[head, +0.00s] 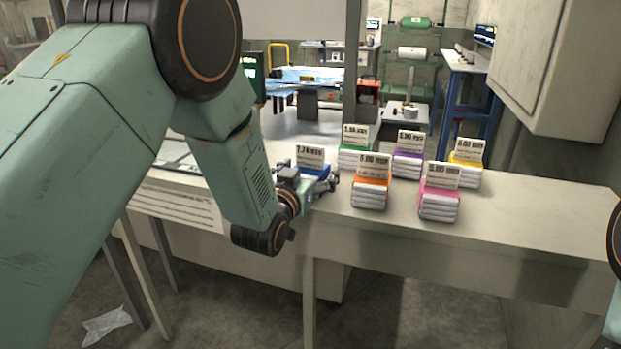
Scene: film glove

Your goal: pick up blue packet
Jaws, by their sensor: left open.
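The blue packet (318,166) stands on the counter at the left end of a group of packets. Its pale label card reads about 7.24 mm, and its lower part is hidden behind my left gripper. My left gripper (323,184) is open, right in front of the blue packet and low over the counter. I cannot tell whether the fingers touch the packet or reach around it. Only a sliver of my right arm shows at the right edge; its gripper is out of view.
Beside it on the counter (540,205) stand green (354,150), orange (370,185), purple (408,160), pink (440,195) and yellow (467,170) packets. The orange one is close right of my gripper. The counter's right part is clear. A wall cabinet (565,70) overhangs at upper right.

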